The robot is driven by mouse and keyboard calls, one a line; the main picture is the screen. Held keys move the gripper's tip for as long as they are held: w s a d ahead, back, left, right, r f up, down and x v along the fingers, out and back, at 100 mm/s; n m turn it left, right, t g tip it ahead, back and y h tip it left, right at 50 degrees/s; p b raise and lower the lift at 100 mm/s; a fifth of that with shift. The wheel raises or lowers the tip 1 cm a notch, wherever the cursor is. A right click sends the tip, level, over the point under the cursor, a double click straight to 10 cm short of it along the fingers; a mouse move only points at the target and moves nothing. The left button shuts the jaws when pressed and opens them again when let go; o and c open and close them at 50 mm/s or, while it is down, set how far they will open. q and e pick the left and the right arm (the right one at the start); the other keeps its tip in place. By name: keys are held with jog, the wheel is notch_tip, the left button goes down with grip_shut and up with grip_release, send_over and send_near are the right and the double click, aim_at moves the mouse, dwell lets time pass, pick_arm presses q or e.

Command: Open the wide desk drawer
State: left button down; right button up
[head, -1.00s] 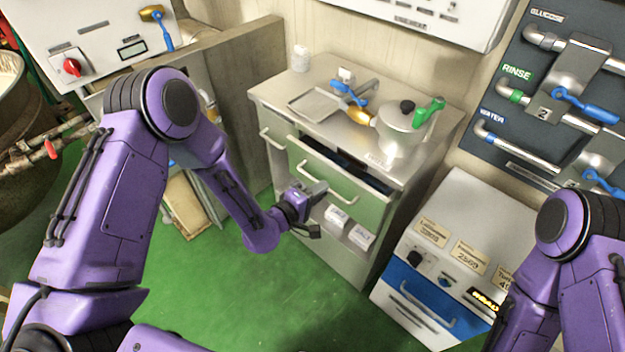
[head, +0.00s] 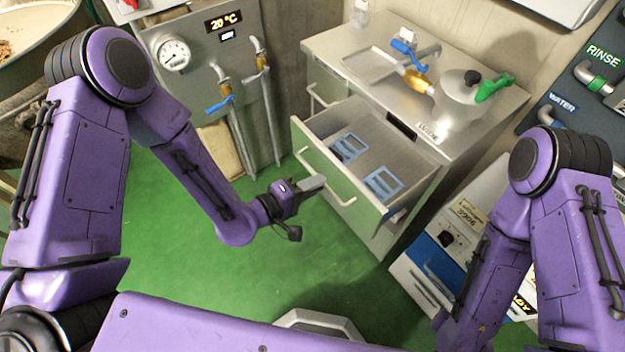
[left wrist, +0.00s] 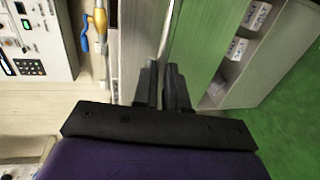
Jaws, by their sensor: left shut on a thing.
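The wide drawer (head: 320,165) of the desk is pulled well out in the head view, with its pale green front towards me and its inside showing. Its pale bar handle (head: 342,199) runs along the front. My left gripper (head: 318,184) is at the middle of this handle, shut on it; the fingers hide that part of the bar. In the left wrist view the dark fingers (left wrist: 165,88) stand close together against the green front (left wrist: 212,45). My right arm shows at the right of the head view, but its gripper is out of frame.
Blue-framed items (head: 383,183) lie in the drawer. A blue-and-white cabinet (head: 432,262) is at the right. Green floor (head: 200,275) is clear before the drawer.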

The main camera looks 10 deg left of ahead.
pick_arm(q)
jog(key=c, duration=1.2)
grip_release()
jog(key=shift+o, duration=0.2)
jog(key=v, duration=1)
jog(key=shift+s+a, duration=0.15)
jog(key=shift+s, duration=0.05)
